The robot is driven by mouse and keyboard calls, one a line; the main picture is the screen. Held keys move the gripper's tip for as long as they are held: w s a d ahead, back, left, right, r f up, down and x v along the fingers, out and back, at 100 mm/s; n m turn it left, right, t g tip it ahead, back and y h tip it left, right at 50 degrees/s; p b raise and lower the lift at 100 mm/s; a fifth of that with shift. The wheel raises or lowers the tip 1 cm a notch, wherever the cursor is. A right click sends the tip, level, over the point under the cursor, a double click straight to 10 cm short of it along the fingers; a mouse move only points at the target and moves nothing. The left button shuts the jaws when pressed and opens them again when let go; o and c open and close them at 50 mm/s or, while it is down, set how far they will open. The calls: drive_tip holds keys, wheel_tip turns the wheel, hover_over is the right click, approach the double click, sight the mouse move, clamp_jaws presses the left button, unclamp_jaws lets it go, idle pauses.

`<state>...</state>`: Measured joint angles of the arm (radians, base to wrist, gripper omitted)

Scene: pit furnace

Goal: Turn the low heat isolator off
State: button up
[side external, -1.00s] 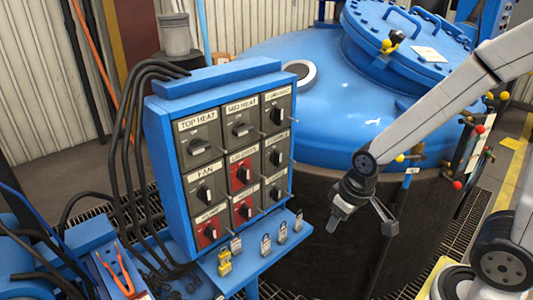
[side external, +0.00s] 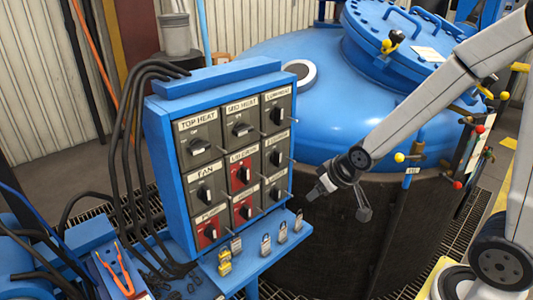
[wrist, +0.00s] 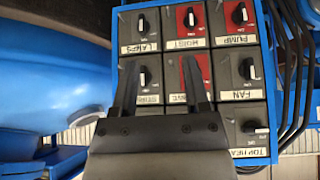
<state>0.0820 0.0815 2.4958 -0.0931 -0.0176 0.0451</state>
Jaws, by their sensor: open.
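The low heat isolator (side external: 277,114) is the top right switch of the blue panel (side external: 217,68) in the side view. Its dark knob looks roughly upright, but its exact setting is too small to read. My gripper (side external: 338,203) is open and empty, to the right of the panel and lower than this switch, apart from it. In the wrist view my gripper (wrist: 162,70) points at the panel, which appears upside down. Its body hides the lower left of the panel there, so the low heat isolator is not visible.
Neighbouring switches are mid heat (side external: 240,128), top heat (side external: 198,144) and the red ones below. Thin rods stick out beside the switches. The blue furnace vessel (side external: 330,110) stands behind and right.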

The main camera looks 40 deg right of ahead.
drive_tip(key=w+d+r+t, duration=0.4)
drive_tip(key=w+r+t, duration=0.15)
drive_tip(key=w, duration=0.35)
drive_tip(key=t, duration=0.6)
approach(282, 111)
drive_tip(key=w, duration=0.2)
drive_tip(key=shift+w+d+r+y, duration=0.1)
drive_tip(key=shift+d+r+y, duration=0.05)
drive_tip(key=shift+y, duration=0.15)
drive_tip(key=shift+w, duration=0.15)
drive_tip(key=shift+w, duration=3.75)
clamp_jaws()
